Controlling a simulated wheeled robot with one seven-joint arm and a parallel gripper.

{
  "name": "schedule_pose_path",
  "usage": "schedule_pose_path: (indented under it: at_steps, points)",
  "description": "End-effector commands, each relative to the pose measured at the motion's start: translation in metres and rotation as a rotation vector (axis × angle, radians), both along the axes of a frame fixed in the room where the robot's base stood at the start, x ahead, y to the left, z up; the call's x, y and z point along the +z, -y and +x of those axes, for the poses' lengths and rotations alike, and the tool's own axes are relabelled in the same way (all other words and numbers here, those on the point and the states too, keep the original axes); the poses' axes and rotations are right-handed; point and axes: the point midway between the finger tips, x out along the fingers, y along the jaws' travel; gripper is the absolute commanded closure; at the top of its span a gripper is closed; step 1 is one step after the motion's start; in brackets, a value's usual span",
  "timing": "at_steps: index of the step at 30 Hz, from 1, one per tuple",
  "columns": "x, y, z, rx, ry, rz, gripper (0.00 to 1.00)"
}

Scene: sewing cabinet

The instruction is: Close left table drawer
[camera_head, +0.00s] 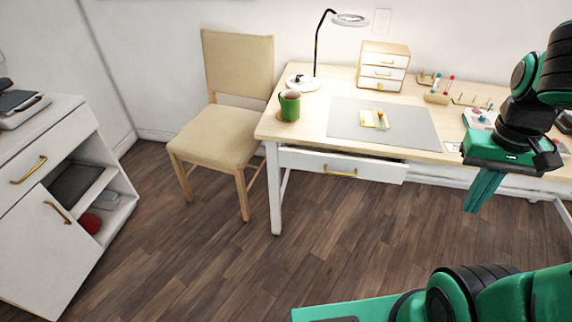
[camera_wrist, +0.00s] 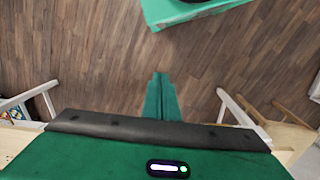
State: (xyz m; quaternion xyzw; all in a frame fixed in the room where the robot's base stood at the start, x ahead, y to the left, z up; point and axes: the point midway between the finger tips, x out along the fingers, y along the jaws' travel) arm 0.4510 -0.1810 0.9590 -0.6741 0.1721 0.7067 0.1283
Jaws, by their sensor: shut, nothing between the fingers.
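The left table drawer (camera_head: 318,163) has a white front and a gold handle (camera_head: 340,172). It sits under the left part of the desk (camera_head: 300,122) and is pulled out a little, with a dark gap showing above its right end. My gripper (camera_head: 479,203) is to the right of the drawer, pointing down, apart from the drawer front. Its green fingers are together and empty; they also show in the wrist view (camera_wrist: 160,78) above bare floor. I cannot make out the drawer in the wrist view.
A beige chair (camera_head: 224,137) stands left of the desk. A green mug (camera_head: 289,106), a lamp (camera_head: 349,19), a grey mat (camera_head: 348,117) and a small drawer box (camera_head: 384,57) are on the desk. A white cabinet (camera_head: 38,225) stands far left. The floor before the drawer is clear.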

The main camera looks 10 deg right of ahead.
Motion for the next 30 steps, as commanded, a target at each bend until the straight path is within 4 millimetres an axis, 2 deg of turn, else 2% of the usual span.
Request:
schedule_pose_path:
  at_steps: [8, 17, 23, 30]
  points:
    - [-0.041, 0.001, 0.072, 0.316, -0.132, -0.164, 1.0]
    - [-0.086, -0.017, 0.146, 0.696, -0.269, -0.397, 1.0]
    - [-0.116, -0.045, 0.192, 0.974, -0.36, -0.582, 1.0]
    - [-0.149, -0.097, 0.242, 1.321, -0.471, -0.839, 1.0]
